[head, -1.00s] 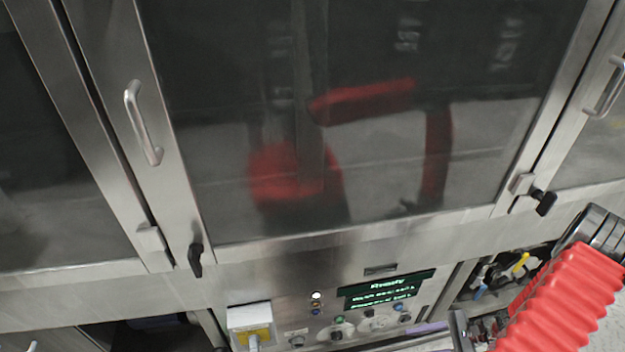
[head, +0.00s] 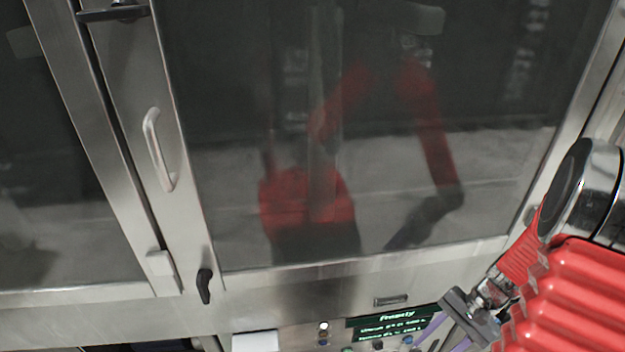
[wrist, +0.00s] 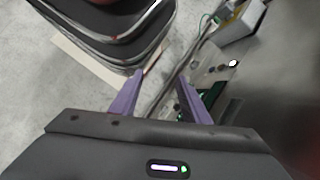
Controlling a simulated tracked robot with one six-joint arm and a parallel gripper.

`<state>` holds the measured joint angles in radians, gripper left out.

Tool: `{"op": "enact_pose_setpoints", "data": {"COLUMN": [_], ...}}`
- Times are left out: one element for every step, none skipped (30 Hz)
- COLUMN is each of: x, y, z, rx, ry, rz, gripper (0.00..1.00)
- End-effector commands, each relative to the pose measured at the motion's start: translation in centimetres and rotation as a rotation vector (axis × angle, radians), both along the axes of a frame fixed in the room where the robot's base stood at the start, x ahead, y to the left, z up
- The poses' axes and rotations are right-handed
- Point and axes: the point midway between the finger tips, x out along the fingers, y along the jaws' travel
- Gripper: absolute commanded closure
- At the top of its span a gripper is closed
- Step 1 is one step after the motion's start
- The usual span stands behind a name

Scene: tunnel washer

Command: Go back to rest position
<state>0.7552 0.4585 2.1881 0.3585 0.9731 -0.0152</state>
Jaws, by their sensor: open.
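My gripper (wrist: 160,76) is open and empty in the wrist view, with its two purple fingers apart and nothing between them. In the head view my red-sleeved arm comes in from the right, and the gripper is at the bottom edge, in front of the control panel (head: 385,325). The panel also shows beyond the right finger in the wrist view (wrist: 212,75), with a gap to the finger that I cannot judge.
A large glass door (head: 400,180) with a steel frame fills the head view and reflects my red arm. A door handle (head: 158,150) and a black latch (head: 204,286) stick out at left. Pale floor (wrist: 40,80) shows at left in the wrist view.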

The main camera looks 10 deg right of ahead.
Motion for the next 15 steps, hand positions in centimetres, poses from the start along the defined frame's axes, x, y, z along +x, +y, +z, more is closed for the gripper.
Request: {"op": "enact_pose_setpoints", "data": {"x": [0.1,0.2,0.2,0.2,0.2,0.3,0.3,0.3,0.3,0.3,0.3,0.4,0.3,0.4,0.4], "y": [0.3,0.4,0.6,0.8,1.0,1.2,1.4,1.5,1.8,1.9,2.1,2.4,2.5,2.7,3.0], "z": [1.0,1.5,2.1,2.5,3.0,3.6,4.1,4.6,5.2,5.6,6.1,6.6,7.1,7.5,8.1], "rx": [-0.026,-0.04,-0.059,-0.072,-0.086,-0.104,-0.118,-0.131,-0.15,-0.163,-0.177,-0.194,-0.208,-0.221,-0.239], "ry": [-0.014,-0.021,-0.03,-0.035,-0.043,-0.053,-0.059,-0.067,-0.077,-0.086,-0.094,-0.104,-0.112,-0.122,-0.133], "rz": [0.033,0.05,0.073,0.091,0.108,0.131,0.148,0.165,0.187,0.204,0.22,0.242,0.258,0.274,0.295], "gripper": [0.58,0.58,0.58,0.58,0.58,0.58,0.58,0.58,0.58,0.58,0.58,0.58,0.58,0.58,0.58]}}
